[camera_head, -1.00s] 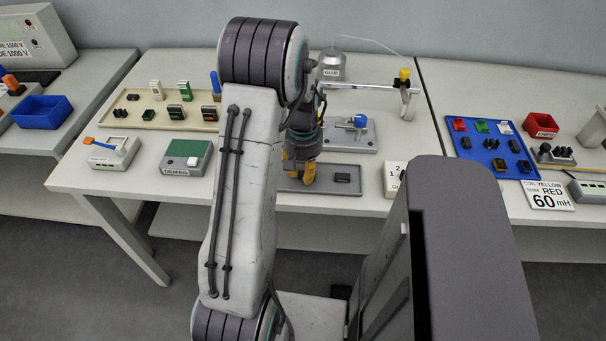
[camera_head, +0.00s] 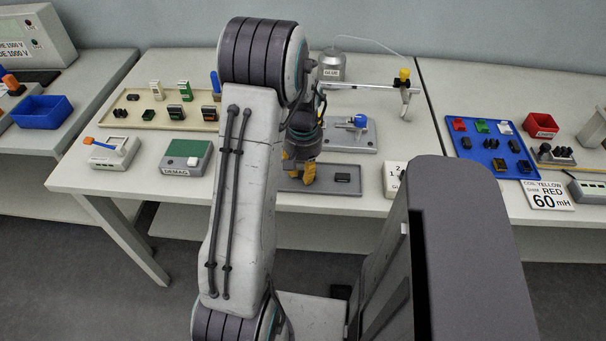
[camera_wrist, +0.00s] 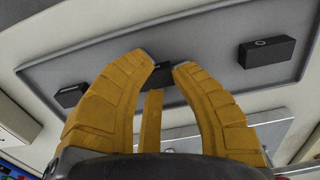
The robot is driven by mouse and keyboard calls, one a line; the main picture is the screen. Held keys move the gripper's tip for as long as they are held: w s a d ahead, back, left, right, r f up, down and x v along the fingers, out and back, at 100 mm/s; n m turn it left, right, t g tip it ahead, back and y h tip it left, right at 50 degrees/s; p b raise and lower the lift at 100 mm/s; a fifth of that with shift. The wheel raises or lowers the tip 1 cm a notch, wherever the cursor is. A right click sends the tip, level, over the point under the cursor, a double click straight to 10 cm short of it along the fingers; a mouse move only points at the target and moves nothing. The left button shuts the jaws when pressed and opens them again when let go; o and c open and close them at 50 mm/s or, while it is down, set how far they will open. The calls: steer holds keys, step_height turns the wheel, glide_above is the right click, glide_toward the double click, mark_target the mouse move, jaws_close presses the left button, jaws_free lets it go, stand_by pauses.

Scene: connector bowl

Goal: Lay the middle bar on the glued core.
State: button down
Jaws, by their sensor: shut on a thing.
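My gripper (camera_wrist: 162,70) has yellow fingers and is shut on a small dark bar (camera_wrist: 159,77) between its fingertips, low at the grey tray. Most of this bar is hidden by the fingers, and I cannot tell if it touches the tray. In the head view my gripper (camera_head: 298,181) is over the left part of the grey tray (camera_head: 320,189). Another black block (camera_wrist: 267,52) with a ring mark lies on the tray at right in the wrist view. A smaller black piece (camera_wrist: 72,95) lies at its left. I cannot tell which piece is the glued core.
A grey fixture with a blue knob (camera_head: 361,120) stands behind the tray. A glue pot (camera_head: 331,68) is at the back. A beige tray of parts (camera_head: 130,105) and a demag box (camera_head: 186,158) are at left; a white numbered block (camera_head: 395,178) stands right of the tray.

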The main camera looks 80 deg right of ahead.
mark_target(303, 173)
steer(key=shift+r, duration=0.1)
steer(key=shift+r+p, duration=1.85)
steer(key=shift+r, duration=0.6)
